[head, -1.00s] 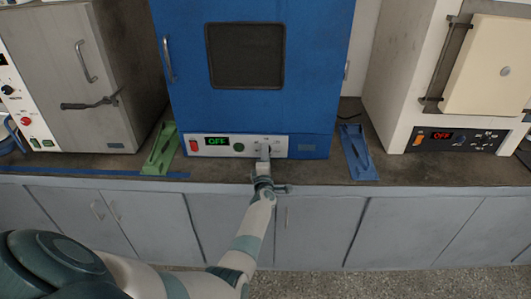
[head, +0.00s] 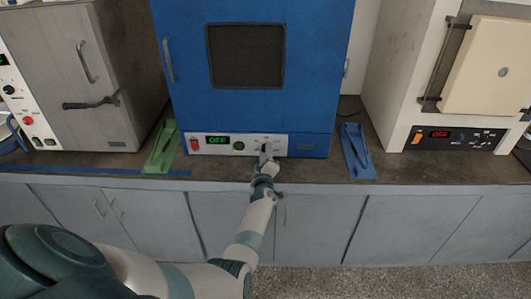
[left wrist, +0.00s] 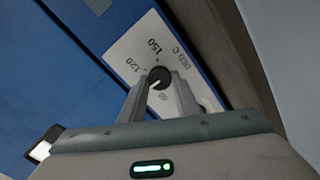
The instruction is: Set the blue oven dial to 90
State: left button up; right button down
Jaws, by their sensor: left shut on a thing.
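The blue oven (head: 300,60) stands on the bench in the middle of the head view. Its white front strip has a green display (head: 217,140) reading OFF. In the left wrist view the black dial (left wrist: 160,76) has a white pointer mark slanting to the lower left of the picture. Printed 120, 150 and DEG C show around it; other marks are partly hidden by the fingers. My left gripper (head: 266,150) is at the dial, its fingers (left wrist: 160,88) shut on the dial from both sides. My right gripper is not in view.
A green tool-like piece (head: 160,148) and a blue one (head: 357,150) lie on the bench either side of the oven. A grey oven (head: 70,70) stands left and a cream furnace (head: 400,80) right.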

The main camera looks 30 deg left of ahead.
pick_arm(q)
jog(key=shift+f, duration=0.1)
jog(key=o, duration=1)
jog(key=shift+o, duration=0.2)
jog(key=shift+s+d+p, duration=0.25)
jog(key=shift+s+p, duration=0.1)
jog(key=p+v, duration=0.8)
jog(key=v, duration=0.8)
jog(key=shift+s+d, duration=0.25)
jog(key=shift+f, duration=0.1)
